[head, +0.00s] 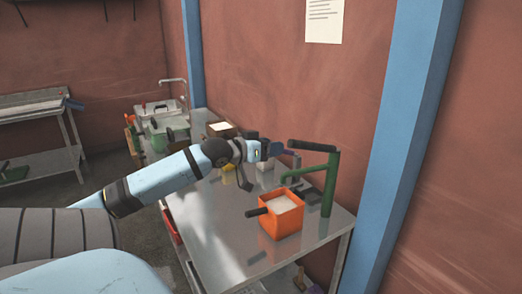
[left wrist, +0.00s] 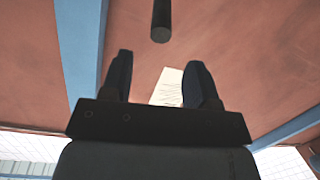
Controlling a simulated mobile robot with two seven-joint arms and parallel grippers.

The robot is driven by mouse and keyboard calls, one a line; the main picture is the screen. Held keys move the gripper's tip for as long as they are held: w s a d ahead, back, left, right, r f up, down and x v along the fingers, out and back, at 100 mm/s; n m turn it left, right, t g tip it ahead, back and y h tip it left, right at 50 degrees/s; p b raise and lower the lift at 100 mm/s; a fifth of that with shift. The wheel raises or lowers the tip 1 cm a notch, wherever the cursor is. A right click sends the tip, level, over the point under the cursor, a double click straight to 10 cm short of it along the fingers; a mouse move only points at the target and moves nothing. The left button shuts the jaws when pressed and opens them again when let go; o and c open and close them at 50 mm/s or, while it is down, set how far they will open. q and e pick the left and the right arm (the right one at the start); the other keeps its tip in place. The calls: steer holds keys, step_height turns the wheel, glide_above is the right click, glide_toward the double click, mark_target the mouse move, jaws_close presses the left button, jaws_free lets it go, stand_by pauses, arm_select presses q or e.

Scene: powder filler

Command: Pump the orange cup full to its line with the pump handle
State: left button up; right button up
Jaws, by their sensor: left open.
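The orange cup (head: 281,218) stands upright on the metal table, with a dark handle on its left side. A pale whitish fill shows inside it, and I cannot make out its line. My left gripper (head: 276,149) is just left of the bar's end. In the left wrist view its two fingers (left wrist: 163,88) are apart with nothing between them. A dark rod (left wrist: 161,20), probably the handle, shows above them. My right gripper is not in view.
The metal table (head: 228,245) has clear room at its front left. Several boxes and containers, including a green one (head: 166,130), stand at its far end. A blue post (head: 398,130) and red wall rise behind the pump. Another bench (head: 45,105) is at far left.

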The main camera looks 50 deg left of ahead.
arm_select(q)
steer(key=shift+s+r, duration=0.15)
steer(key=shift+s, duration=0.6)
steer(key=shift+s+r, duration=0.1)
steer(key=shift+s, duration=0.6)
steer(key=shift+a, duration=0.1)
